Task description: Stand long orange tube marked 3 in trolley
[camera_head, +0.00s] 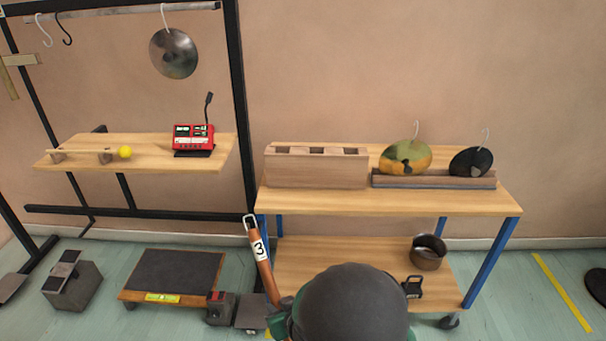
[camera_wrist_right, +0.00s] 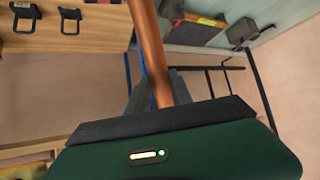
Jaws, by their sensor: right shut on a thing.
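The long orange tube (camera_head: 267,276) has a white label with a black 3 near its pale-rimmed upper end. It leans slightly, upper end to the left, in front of the trolley's left side. My right gripper (camera_head: 282,316) is shut on the tube low down, partly hidden by my dark rounded arm part. In the right wrist view the tube (camera_wrist_right: 151,45) runs up from the jaws (camera_wrist_right: 165,105). The trolley (camera_head: 440,202) has a wooden top and blue legs. A wooden slotted box (camera_head: 316,169) stands on its top, at the left. My left gripper is out of view.
A rail (camera_head: 432,182) with two hooked round pieces stands right of the box. A metal pot (camera_head: 428,252) and a dark clamp (camera_head: 412,286) are on the lower shelf. A black frame post (camera_head: 241,110) stands close left of the trolley. The trolley top's front strip is clear.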

